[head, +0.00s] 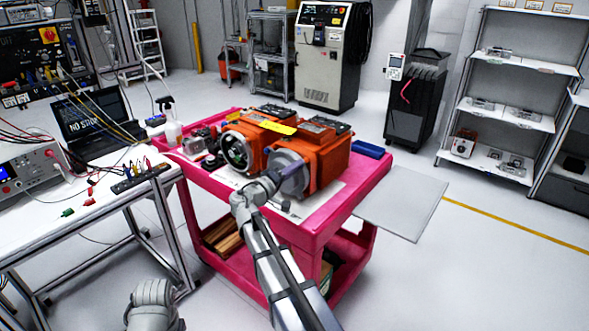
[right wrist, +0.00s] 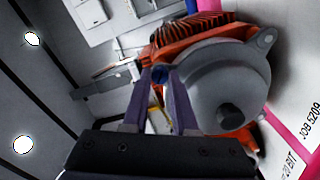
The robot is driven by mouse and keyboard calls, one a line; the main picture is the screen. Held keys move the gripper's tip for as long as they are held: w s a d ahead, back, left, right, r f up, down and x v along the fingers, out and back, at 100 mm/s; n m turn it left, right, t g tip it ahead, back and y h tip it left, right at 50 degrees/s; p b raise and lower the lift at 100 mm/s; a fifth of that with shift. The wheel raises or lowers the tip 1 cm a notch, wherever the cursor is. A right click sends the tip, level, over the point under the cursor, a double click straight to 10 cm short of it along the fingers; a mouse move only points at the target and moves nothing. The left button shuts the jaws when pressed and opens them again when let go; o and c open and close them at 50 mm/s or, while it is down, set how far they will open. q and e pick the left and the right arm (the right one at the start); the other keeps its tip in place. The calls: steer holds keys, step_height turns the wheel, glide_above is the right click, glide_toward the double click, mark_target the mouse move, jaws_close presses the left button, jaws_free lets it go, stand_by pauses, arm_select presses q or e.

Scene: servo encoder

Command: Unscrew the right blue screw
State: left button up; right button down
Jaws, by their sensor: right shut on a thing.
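Two orange servo motors stand on the pink cart (head: 352,195). The right motor (head: 325,160) has a grey round end cover (head: 290,174), which also shows in the right wrist view (right wrist: 205,72). My right gripper (head: 277,175) is at the left edge of this cover. In the right wrist view its purple fingers (right wrist: 161,76) are shut on a blue screw (right wrist: 160,73) beside the cover. The screw is hidden in the head view. The left motor (head: 245,142) has its round end open. Part of my left arm shows at the bottom left, its gripper out of view.
A blue box (head: 368,149) lies at the cart's right, and a spray bottle (head: 171,125) stands at its left. A white bench (head: 95,205) with a laptop (head: 95,120) and cables stands left of the cart. The floor right of the cart is mostly clear.

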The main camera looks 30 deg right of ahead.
steer(key=shift+w+r+m, duration=0.1)
steer(key=shift+w+m, duration=0.05)
steer(key=shift+m, duration=17.55)
steer(key=c, duration=0.7)
jaws_free()
steer(key=shift+d, duration=0.1)
